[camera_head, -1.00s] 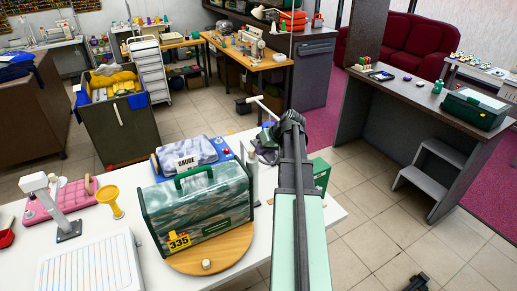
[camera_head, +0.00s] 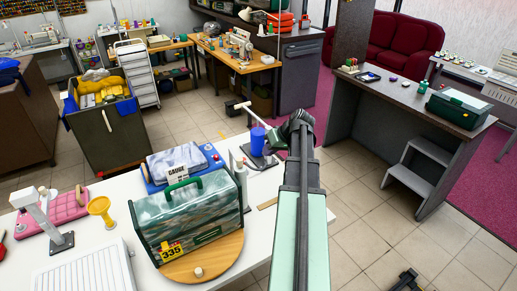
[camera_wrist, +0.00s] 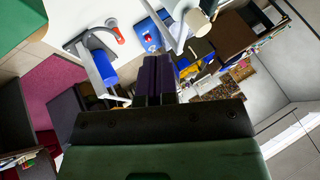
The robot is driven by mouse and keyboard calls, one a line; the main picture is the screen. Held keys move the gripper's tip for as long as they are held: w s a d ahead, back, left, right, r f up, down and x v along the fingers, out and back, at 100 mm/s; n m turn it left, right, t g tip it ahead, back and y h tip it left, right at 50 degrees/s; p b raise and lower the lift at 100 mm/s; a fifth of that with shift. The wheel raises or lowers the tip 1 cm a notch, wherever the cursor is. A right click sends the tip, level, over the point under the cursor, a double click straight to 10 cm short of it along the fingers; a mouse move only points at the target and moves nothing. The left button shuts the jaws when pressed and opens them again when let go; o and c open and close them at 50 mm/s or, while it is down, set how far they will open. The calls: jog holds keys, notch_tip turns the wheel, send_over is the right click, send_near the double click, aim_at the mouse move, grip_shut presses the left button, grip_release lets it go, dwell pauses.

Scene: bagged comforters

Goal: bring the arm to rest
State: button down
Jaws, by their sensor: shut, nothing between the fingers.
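My arm (camera_head: 303,215) reaches up from the bottom edge in the camera_head view, its dark wrist end past the white table's right part. My gripper (camera_wrist: 160,72) shows in the camera_wrist view as two dark purple fingers, shut together with nothing between them. In the camera_head view its fingertips cannot be made out. The bagged comforter, a clear green-trimmed bag (camera_head: 190,215) tagged 335, stands upright on a round wooden board (camera_head: 205,265), left of my arm and apart from it.
A blue cylinder (camera_head: 257,141) on a dark stand is close left of my wrist. A dark counter (camera_head: 415,105) with grey steps (camera_head: 415,170) is at the right. Tiled floor (camera_head: 360,235) lies open between.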

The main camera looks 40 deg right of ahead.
jog(key=v, duration=0.1)
jog(key=p+v, duration=0.1)
jog(key=v, duration=0.2)
jog(key=shift+s+a+r+p, duration=0.15)
jog(key=shift+s+a+p, duration=0.1)
jog(key=shift+p, duration=0.15)
jog(key=shift+w, duration=0.1)
jog(key=a+f+n+g+h+b, duration=0.1)
jog(key=a+f+b, duration=0.5)
jog(key=a, duration=0.8)
jog(key=a+f+n+g+h+b, duration=0.1)
jog(key=a+f+g+b, duration=0.2)
jog(key=a, duration=1.1)
jog(key=a+f+n+g+h+b, duration=0.1)
jog(key=a+f+g+b, duration=0.1)
jog(key=a+f+b, duration=0.7)
jog(key=s+a+f, duration=0.1)
jog(key=a+f, duration=0.2)
jog(key=a, duration=0.3)
jog(key=shift+f+n+g, duration=0.3)
